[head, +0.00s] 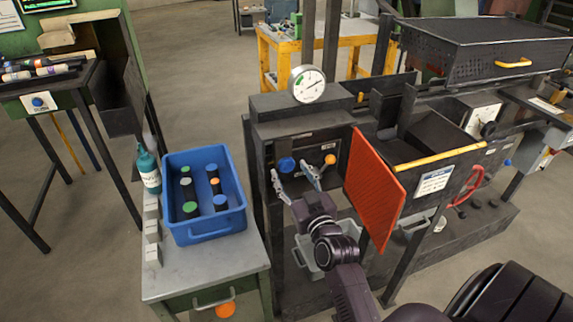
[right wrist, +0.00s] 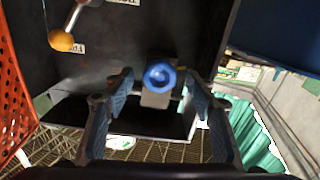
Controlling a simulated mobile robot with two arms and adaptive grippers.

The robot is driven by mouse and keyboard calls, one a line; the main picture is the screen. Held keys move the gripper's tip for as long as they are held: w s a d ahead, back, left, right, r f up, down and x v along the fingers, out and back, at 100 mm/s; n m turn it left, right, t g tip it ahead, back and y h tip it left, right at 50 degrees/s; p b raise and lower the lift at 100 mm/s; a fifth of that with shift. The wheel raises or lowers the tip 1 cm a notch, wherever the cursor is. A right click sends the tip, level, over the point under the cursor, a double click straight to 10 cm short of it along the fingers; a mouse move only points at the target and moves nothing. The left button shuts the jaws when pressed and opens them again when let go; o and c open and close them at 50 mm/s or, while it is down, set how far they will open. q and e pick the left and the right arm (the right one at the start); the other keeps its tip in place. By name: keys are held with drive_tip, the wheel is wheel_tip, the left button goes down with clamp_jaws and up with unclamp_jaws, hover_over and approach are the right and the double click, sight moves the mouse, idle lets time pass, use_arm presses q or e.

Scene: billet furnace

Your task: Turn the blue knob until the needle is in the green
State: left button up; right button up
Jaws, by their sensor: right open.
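The blue knob (head: 287,164) sits on the dark front panel of the furnace machine, below the gauge. The round white gauge (head: 308,84) stands on top of the machine; a small green mark shows on its dial, but the needle is too small to read surely. My right gripper (head: 291,174) is open in front of the knob, its fingers spread to either side. In the right wrist view the blue knob (right wrist: 159,75) appears between the open fingertips (right wrist: 158,84), with gaps on both sides. My left gripper is not in view.
An orange-tipped lever (head: 330,159) is just right of the knob; it also shows in the right wrist view (right wrist: 62,41). A red perforated panel (head: 375,188) stands close right of my arm. A blue bin (head: 204,233) and a teal bottle (head: 148,170) are on the left bench.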

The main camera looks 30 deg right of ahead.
sight(288, 168)
drive_tip(key=x, duration=0.2)
drive_tip(key=shift+w+d+f, duration=0.1)
drive_tip(key=shift+w, duration=0.55)
drive_tip(key=shift+d, duration=0.1)
drive_tip(key=shift+w, duration=0.1)
drive_tip(key=c, duration=1.2)
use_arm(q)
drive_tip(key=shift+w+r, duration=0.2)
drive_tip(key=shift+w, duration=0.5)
use_arm(e)
drive_tip(key=shift+o, duration=0.2)
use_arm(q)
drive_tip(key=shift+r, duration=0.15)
